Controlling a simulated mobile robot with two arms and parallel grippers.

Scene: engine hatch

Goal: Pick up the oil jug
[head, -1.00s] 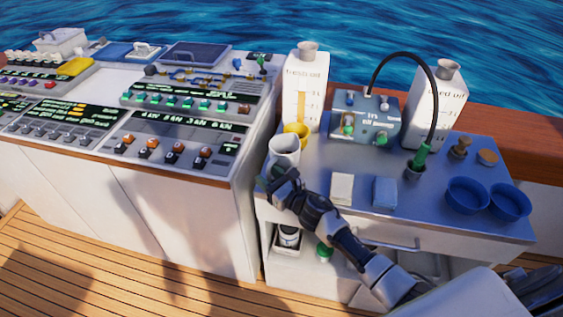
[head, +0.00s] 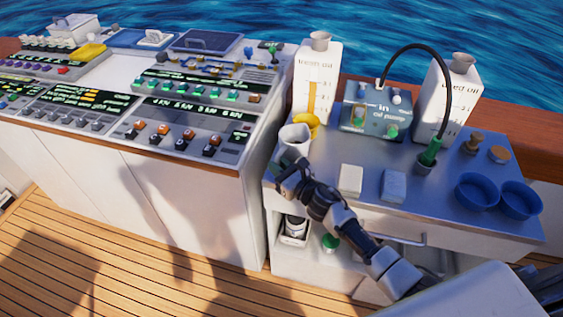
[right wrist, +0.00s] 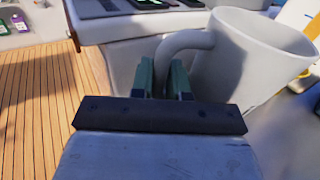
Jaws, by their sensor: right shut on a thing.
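The oil jug (head: 293,143) is a white jug with a wide open mouth. It is upright at the left front corner of the grey work table (head: 330,160). In the right wrist view the jug (right wrist: 245,60) fills the upper right, with its curved handle toward me. My right gripper (head: 284,180) is at the near side of the jug. In the right wrist view its green-grey fingers (right wrist: 165,80) are shut on the jug's handle (right wrist: 183,42). I cannot tell whether the jug's base touches the table. My left gripper is not in view.
A pump box (head: 374,115) with a black hose, a used-oil container (head: 447,100) and blue bowls (head: 477,191) stand further right. The control console (head: 190,125) is close on the left.

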